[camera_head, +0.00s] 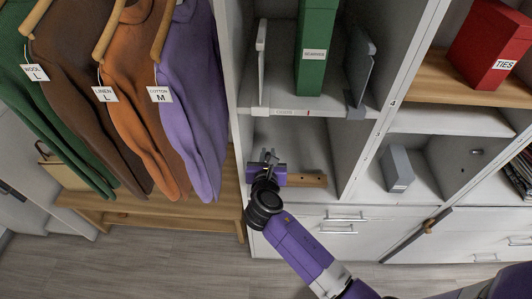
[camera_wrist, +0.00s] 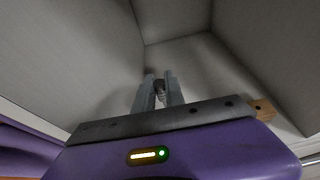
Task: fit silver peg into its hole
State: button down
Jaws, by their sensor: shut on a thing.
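My gripper (camera_head: 270,157) reaches into the lower middle cubby (camera_head: 310,150). In the wrist view its two grey fingers (camera_wrist: 159,82) are shut on a small silver peg (camera_wrist: 159,89), which shows between the fingertips. The peg is too small to make out clearly in the head view. A wooden block (camera_head: 308,181) lies on the cubby floor beside my gripper's purple body. Its end also shows at the right in the wrist view (camera_wrist: 263,108), with a dark spot on it. My gripper covers part of the block, and I cannot make out the peg's hole.
Cubby walls close in around my gripper. A grey box (camera_head: 397,167) stands in the cubby to the right, near a small round knob (camera_head: 477,152). A green binder (camera_head: 316,45) stands on the shelf above. Sweaters (camera_head: 190,100) hang at the left. Drawers (camera_head: 335,225) lie below.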

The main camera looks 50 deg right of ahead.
jog(key=shift+r+p, duration=0.15)
jog(key=shift+p, duration=0.2)
jog(key=shift+f+b, duration=1.9)
jog(key=shift+f, duration=1.05)
jog(key=shift+p, duration=0.9)
jog(key=shift+f+b, duration=1.3)
jog(key=shift+f, duration=0.65)
jog(key=c, duration=1.3)
grip_release()
jog(key=shift+a, duration=0.1)
jog(key=shift+v, duration=3.85)
jog(key=shift+s, duration=0.1)
